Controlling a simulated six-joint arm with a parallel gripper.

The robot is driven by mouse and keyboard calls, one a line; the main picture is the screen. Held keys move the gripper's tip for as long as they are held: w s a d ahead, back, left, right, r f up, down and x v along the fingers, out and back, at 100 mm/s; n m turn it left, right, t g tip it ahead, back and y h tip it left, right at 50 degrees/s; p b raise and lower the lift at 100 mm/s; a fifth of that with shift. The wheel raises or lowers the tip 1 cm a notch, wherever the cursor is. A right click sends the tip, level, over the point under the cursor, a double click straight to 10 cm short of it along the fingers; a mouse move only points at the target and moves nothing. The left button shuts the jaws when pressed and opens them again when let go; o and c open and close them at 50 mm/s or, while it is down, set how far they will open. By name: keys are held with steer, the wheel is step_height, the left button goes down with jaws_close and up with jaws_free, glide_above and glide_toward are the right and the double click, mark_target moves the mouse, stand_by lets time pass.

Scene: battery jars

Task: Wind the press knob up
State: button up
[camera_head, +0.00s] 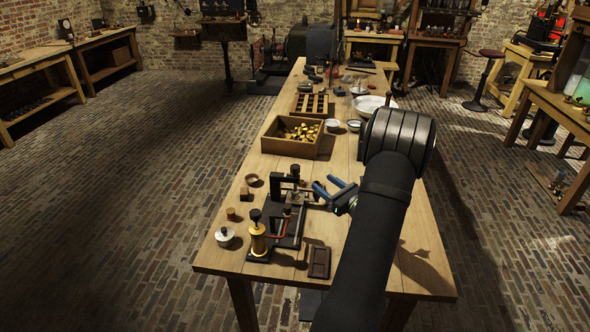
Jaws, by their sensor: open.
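A black press (290,215) stands on the near part of the wooden table (400,240). It has a dark upright frame with a small dark knob (295,171) at its top. A brass cylinder with its own black knob (256,215) stands at the press's near left end. I cannot tell for certain which of the two is the press knob. My gripper (322,184) has blue fingers, spread apart with nothing visible between them. It is just right of the press frame, pointing left toward it, and appears apart from the knobs. My dark arm comes from the lower right.
A wooden box (289,147) of brass pieces sits behind the press, with a slotted rack (311,105) and bowls (333,125) beyond. A white-lidded jar (225,236), a small dish (252,179) and brown blocks lie left. A dark tray (319,262) lies near the front.

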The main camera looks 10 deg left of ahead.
mark_target(299, 171)
steer(key=w+a+g, duration=0.1)
steer(key=w+a, duration=0.2)
steer(key=w+a+f+n+g, duration=0.1)
steer(key=w+a, duration=0.2)
steer(key=a, duration=0.1)
steer(key=w+a+y, duration=0.1)
steer(key=w+a, duration=0.2)
steer(key=a, duration=0.1)
steer(key=shift+a+f+n+g, duration=0.2)
steer(key=shift+n+g, duration=0.1)
steer(key=shift+g, duration=0.1)
steer(key=c, duration=1)
